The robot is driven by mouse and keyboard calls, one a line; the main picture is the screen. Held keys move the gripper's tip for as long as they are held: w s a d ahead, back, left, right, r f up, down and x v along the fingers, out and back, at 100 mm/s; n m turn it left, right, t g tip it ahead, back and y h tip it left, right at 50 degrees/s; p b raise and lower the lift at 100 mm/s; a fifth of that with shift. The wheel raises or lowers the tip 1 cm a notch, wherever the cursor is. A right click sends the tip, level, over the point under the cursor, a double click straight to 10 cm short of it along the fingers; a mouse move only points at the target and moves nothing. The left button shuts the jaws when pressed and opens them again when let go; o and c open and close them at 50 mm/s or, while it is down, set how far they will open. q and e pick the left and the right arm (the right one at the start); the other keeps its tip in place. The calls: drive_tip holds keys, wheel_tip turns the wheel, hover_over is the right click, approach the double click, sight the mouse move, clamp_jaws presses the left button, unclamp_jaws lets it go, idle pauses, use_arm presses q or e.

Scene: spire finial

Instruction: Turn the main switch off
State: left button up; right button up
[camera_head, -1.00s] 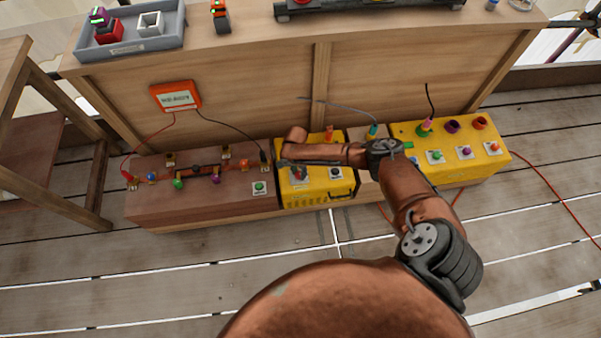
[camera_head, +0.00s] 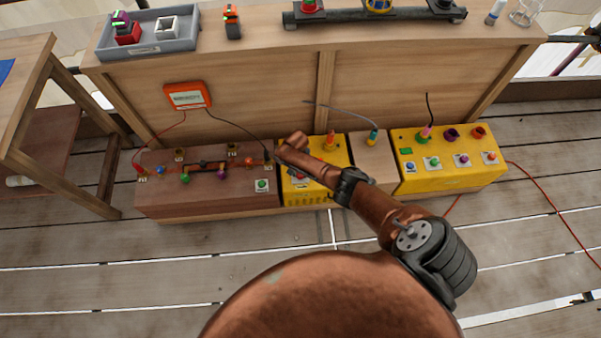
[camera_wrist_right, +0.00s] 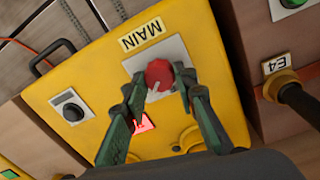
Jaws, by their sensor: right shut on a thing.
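The main switch is a red round knob (camera_wrist_right: 158,73) on a light plate, beside a label reading MAIN (camera_wrist_right: 142,35), on top of the yellow box (camera_wrist_right: 60,80). In the head view this yellow box (camera_head: 318,196) stands between the brown box and a wooden block, mostly under my right arm. My right gripper (camera_wrist_right: 162,86) has its two green-grey fingers shut on opposite sides of the red knob. A small red lit indicator (camera_wrist_right: 143,122) shows between the fingers. In the head view my arm hides the fingertips. My left gripper is in neither view.
The brown box (camera_head: 200,200) with cables and small knobs is at the left. Another yellow box (camera_head: 450,174) with several buttons is at the right. A black knob (camera_wrist_right: 71,108) and a black handle (camera_wrist_right: 52,56) are near the gripper. An orange meter (camera_head: 187,95) hangs behind.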

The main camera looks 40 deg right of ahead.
drive_tip(key=n, duration=0.3)
drive_tip(key=shift+s+a+n, duration=0.1)
drive_tip(key=shift+n, duration=0.3)
drive_tip(key=n, duration=0.4)
drive_tip(key=shift+n, duration=0.4)
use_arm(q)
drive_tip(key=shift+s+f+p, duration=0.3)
use_arm(e)
drive_tip(key=shift+n, duration=0.8)
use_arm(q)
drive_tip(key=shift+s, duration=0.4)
use_arm(e)
drive_tip(key=o, duration=1.2)
drive_tip(key=shift+c, duration=0.2)
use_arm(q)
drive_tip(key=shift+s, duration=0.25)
